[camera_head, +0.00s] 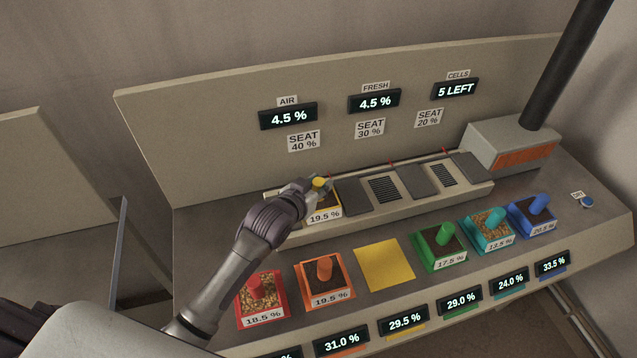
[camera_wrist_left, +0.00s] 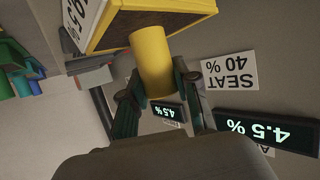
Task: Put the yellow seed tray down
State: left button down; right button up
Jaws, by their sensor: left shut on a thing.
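The yellow seed tray (camera_head: 334,203), with a 19.5 % label, is at the left end of the raised rack (camera_head: 415,205) at the back of the bench. It also shows in the left wrist view (camera_wrist_left: 187,18). My left gripper (camera_head: 319,186) is shut on its yellow knob (camera_wrist_left: 152,62). The arm hides much of the tray and the rack's left end. I cannot tell whether the tray rests on the rack or hangs just above it. A bare yellow square (camera_head: 383,264) lies in the front row. My right gripper is not in view.
Red (camera_head: 260,297) and orange (camera_head: 324,280) trays stand left of the yellow square; green (camera_head: 439,246), teal (camera_head: 487,230) and blue (camera_head: 532,215) trays stand right. The rack's right side holds dark plates and slotted vents. A grey box (camera_head: 510,146) with a black pipe stands behind right.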

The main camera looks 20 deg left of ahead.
pick_arm(q)
jog(key=c, duration=0.9)
grip_release()
jog(key=shift+f, duration=0.1)
jog(key=shift+o, duration=0.2)
jog(key=shift+s+r, duration=0.15)
jog(key=shift+r, duration=0.05)
jog(key=b+v, duration=0.1)
jog(key=v, duration=1)
jog(key=shift+s+r, duration=0.2)
jog(key=shift+s, duration=0.1)
jog(key=shift+a, duration=0.15)
